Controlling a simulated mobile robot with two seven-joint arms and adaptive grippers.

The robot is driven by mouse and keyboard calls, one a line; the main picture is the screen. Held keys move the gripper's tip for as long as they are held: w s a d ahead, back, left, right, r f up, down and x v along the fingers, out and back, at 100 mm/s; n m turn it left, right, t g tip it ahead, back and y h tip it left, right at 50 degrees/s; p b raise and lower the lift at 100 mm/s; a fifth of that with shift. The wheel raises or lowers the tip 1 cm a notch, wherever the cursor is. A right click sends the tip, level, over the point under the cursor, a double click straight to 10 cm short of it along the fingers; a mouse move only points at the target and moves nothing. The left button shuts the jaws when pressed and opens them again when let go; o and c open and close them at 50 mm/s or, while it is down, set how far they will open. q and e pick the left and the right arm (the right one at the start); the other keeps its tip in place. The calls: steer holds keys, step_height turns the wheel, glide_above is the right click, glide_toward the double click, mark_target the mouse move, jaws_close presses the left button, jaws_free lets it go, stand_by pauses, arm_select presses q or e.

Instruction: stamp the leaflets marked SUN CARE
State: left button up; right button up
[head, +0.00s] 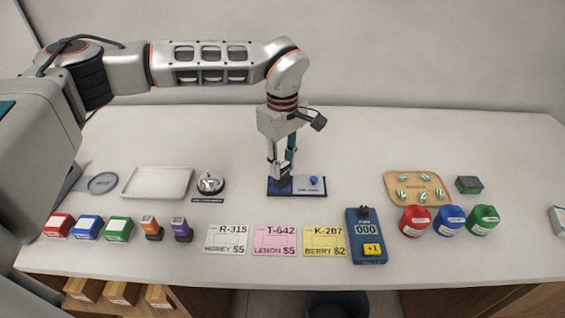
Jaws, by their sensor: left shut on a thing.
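My left gripper (281,168) reaches down from above and is shut on a small dark block (282,185), possibly a stamp. The block is at the left part of a dark blue flat pad (304,193); I cannot tell whether it touches. The pad's grey right part carries a small blue knob (314,181). Three cards lie in front: a white card (226,240) marked R-315 HONEY, a pink card (275,241) marked T-642 LEMON, and a yellow card (324,241) marked K-287 BERRY. I can read SUN CARE on none. My right gripper is out of view.
Left are an empty tray (157,183), a bell (210,183), an orange stamp-like block (152,228), a purple one (182,229) and red, blue and green boxes (88,227). Right are a counter device (367,238), a wooden board (397,178) and red, blue and green containers (449,220).

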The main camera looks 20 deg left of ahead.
arm_select(q)
steer(key=shift+f, duration=0.35)
stand_by(0.3)
steer(key=shift+f, duration=0.1)
stand_by(1.8)
step_height(320, 180, up, 4)
steer(key=p, duration=0.3)
steer(key=shift+p, duration=0.4)
steer(key=shift+r+p, duration=1.2)
steer(key=shift+r, duration=0.4)
steer(key=shift+f, duration=0.1)
